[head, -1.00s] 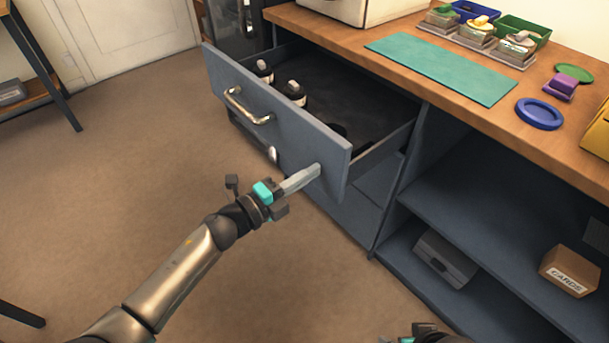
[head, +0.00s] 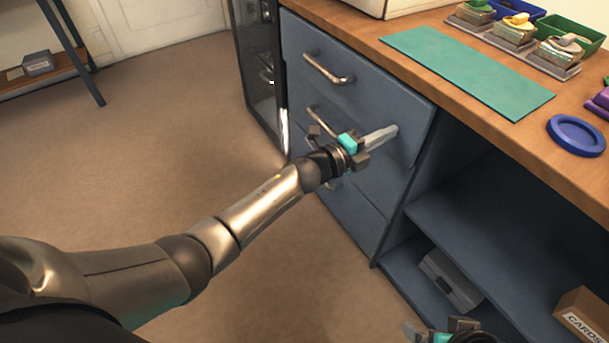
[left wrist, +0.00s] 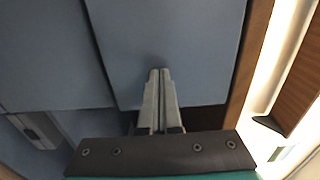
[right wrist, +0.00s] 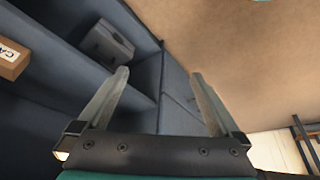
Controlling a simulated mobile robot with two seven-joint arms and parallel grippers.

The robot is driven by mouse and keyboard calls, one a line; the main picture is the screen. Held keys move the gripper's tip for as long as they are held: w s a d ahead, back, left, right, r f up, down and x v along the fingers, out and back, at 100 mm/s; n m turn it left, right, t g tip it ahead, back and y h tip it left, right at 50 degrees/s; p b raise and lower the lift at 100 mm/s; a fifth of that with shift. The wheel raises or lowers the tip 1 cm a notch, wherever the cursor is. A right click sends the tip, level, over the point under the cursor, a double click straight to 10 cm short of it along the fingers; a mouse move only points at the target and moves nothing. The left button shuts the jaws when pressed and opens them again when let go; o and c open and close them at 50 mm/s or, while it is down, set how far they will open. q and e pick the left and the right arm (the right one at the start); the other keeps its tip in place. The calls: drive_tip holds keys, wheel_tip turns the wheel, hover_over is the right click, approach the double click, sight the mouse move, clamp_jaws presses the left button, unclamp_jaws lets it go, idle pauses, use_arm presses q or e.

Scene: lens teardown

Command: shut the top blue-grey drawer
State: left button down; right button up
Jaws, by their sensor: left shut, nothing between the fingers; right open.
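The top blue-grey drawer (head: 372,85) is in the cabinet under the wooden worktop, with a metal handle (head: 328,70). Its front now sits flush, or nearly so, with the cabinet, and its inside is hidden. My left gripper (head: 393,130) is shut and empty, its fingertips at the lower right part of the drawer front. In the left wrist view the closed fingertips (left wrist: 160,72) point at the blue-grey front (left wrist: 185,45) and seem to touch it. My right gripper (right wrist: 160,75) is open and empty, low in front of the shelves.
More drawers with handles lie below. Open shelves to the right hold a grey box (head: 450,280) and a cardboard box (head: 582,318). On the worktop (head: 410,75) are a teal mat (head: 468,70), a blue ring (head: 577,135) and small trays. A dark glass-fronted cabinet (head: 257,70) stands left.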

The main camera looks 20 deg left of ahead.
use_arm(q)
drive_tip(key=shift+x, duration=0.85)
use_arm(e)
drive_tip(key=shift+d+r, duration=0.15)
drive_tip(key=shift+r, duration=0.45)
use_arm(q)
drive_tip(key=shift+r, duration=0.25)
